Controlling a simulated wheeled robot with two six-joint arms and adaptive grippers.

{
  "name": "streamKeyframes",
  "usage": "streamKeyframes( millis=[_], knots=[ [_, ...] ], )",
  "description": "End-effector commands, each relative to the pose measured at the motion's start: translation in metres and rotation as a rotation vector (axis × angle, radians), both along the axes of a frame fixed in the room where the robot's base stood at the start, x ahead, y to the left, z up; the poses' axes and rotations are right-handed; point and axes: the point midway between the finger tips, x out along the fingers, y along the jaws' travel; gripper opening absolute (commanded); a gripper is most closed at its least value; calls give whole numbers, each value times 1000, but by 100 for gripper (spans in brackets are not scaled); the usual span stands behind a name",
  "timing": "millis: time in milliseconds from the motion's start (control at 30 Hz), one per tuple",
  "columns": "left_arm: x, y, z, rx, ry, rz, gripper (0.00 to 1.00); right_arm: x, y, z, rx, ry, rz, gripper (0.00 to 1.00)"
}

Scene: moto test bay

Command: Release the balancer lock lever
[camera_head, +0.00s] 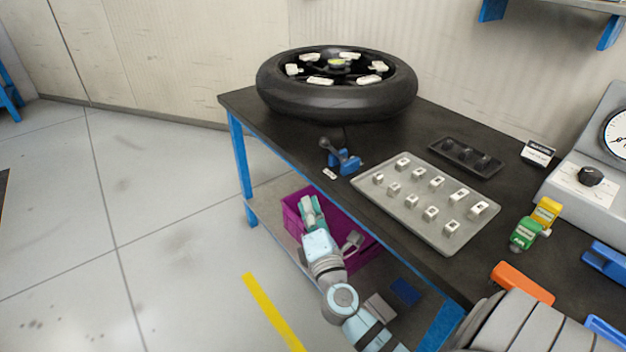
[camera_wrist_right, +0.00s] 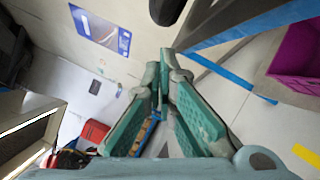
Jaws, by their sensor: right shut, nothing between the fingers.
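The balancer lock lever has a blue base (camera_head: 347,163) and a dark arm with a round knob (camera_head: 325,142). It stands at the front edge of the dark bench, and the knob leans up to the left. A small white label lies in front of it. My right gripper (camera_head: 307,200) is shut and empty, in front of the bench and below the lever, apart from it. In the right wrist view its green-padded fingers (camera_wrist_right: 166,60) meet at the tips. The lever cannot be made out in that view. My left gripper is not in view.
A black tyre (camera_head: 335,103) with white pieces inside lies at the bench's far end. A grey tray (camera_head: 413,216) of small metal blocks is right of the lever. A purple crate (camera_head: 292,211) stands on the shelf below, behind my right gripper. Open floor lies left.

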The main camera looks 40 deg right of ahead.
Motion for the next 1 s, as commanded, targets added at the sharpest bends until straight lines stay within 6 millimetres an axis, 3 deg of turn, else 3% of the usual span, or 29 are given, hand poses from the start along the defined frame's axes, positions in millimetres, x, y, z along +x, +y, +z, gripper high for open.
streamKeyframes(
  millis=[100, 467, 1000],
  knots=[
    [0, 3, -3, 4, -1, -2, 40, -2, 1, 18, -52, -37, -10, 0],
    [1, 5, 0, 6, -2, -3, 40, 2, -1, 21, -52, -36, -9, 0],
    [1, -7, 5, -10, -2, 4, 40, 88, -45, 44, -50, -34, -11, 0]
  ],
)
